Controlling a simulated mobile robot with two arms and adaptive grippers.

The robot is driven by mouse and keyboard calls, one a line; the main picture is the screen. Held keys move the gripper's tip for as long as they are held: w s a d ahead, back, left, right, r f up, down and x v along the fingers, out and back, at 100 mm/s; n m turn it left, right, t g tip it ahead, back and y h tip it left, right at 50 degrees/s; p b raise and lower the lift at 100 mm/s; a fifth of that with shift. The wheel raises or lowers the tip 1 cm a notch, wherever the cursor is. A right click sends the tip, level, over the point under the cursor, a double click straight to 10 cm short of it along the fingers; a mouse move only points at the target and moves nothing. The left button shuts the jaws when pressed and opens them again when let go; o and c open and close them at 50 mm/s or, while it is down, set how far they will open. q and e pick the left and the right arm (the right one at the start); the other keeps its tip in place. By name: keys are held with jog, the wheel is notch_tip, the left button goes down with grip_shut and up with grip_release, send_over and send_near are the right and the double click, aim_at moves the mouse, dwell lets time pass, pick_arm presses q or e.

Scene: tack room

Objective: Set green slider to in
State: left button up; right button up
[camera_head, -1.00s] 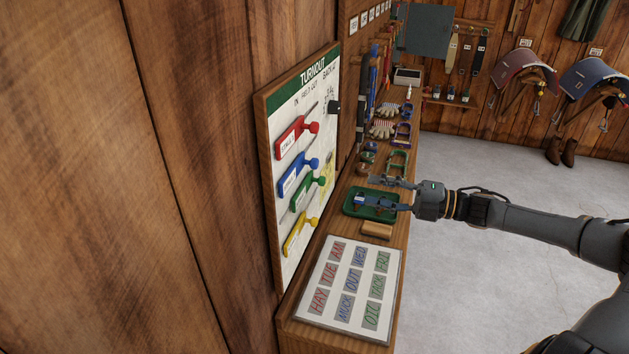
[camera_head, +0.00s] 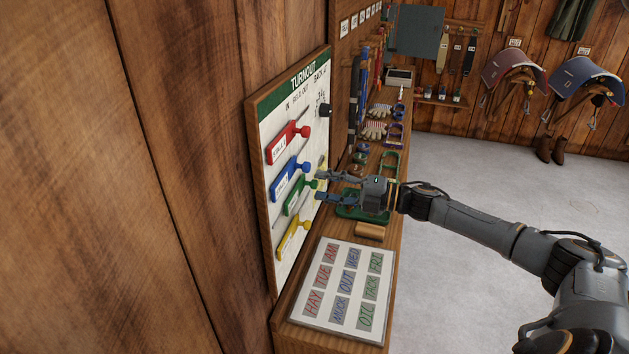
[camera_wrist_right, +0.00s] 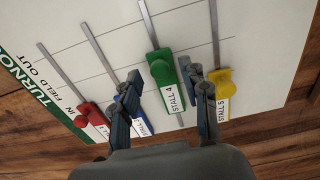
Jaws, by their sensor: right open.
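The green slider (camera_head: 299,196), labelled STALL 4 in the wrist view (camera_wrist_right: 162,69), sits on its rail on the white TURNOUT board (camera_head: 322,92). Its round knob is a little further toward the OUT side than the red and yellow knobs. My right gripper (camera_head: 321,186) is open at the board. In the wrist view its two fingers (camera_wrist_right: 164,78) stand on either side of the green slider; whether they touch it I cannot tell. My left gripper is not in view.
Red (camera_head: 288,142), blue (camera_head: 288,180) and yellow (camera_head: 293,238) sliders are close by. The right fingers pass near the blue and yellow ones. Below the board, the shelf holds a green tray (camera_head: 347,211), a wooden block (camera_head: 370,231) and a word board (camera_head: 340,292).

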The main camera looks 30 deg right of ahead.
aim_at(314, 184)
jog(key=shift+p+x, duration=0.35)
jog(key=shift+x, duration=1.2)
grip_shut()
